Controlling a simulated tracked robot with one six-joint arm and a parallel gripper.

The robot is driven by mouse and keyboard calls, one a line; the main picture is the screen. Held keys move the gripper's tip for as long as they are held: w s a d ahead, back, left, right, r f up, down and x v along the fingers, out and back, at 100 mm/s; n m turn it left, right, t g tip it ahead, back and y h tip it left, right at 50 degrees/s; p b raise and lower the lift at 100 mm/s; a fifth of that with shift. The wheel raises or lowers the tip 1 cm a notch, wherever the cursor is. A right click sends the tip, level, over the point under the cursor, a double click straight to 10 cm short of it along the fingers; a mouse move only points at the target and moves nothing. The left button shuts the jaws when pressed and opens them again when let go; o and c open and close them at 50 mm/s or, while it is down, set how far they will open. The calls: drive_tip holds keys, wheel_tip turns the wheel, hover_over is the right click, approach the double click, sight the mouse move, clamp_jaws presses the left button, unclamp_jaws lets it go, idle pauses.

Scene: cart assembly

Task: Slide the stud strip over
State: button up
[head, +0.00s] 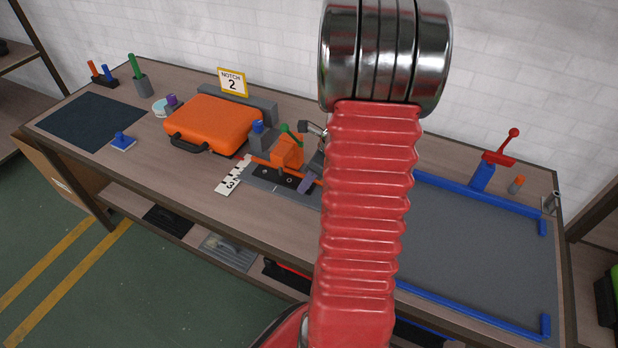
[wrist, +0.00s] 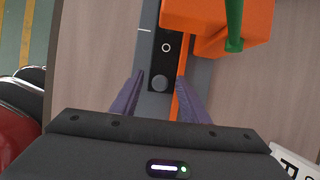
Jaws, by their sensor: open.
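The stud strip (wrist: 155,60) is a narrow black bar with a pale ring and a round grey stud, lying on a grey base (wrist: 143,50). In the head view the strip (head: 281,177) is partly hidden near my gripper. My gripper (wrist: 160,80) is open. Its purple fingers stand on either side of the strip's near end, around the stud; I cannot tell whether they touch it. An orange block (wrist: 215,20) with a green handle (wrist: 234,25) stands beside the strip.
A white number scale (head: 232,177) lies left of the base. An orange case (head: 213,125) stands behind, near a "NOTCH 2" sign (head: 232,83). A grey mat (head: 490,250) with blue rails lies at right. The table's front left is mostly clear.

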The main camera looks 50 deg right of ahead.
drive_tip(key=shift+c, duration=0.6)
clamp_jaws()
drive_tip(key=shift+w+a, duration=0.2)
drive_tip(key=shift+w, duration=0.45)
drive_tip(key=shift+w+a, duration=0.15)
drive_tip(key=shift+w, duration=0.45)
drive_tip(key=shift+o, duration=0.6)
unclamp_jaws()
drive_tip(key=shift+r, duration=0.15)
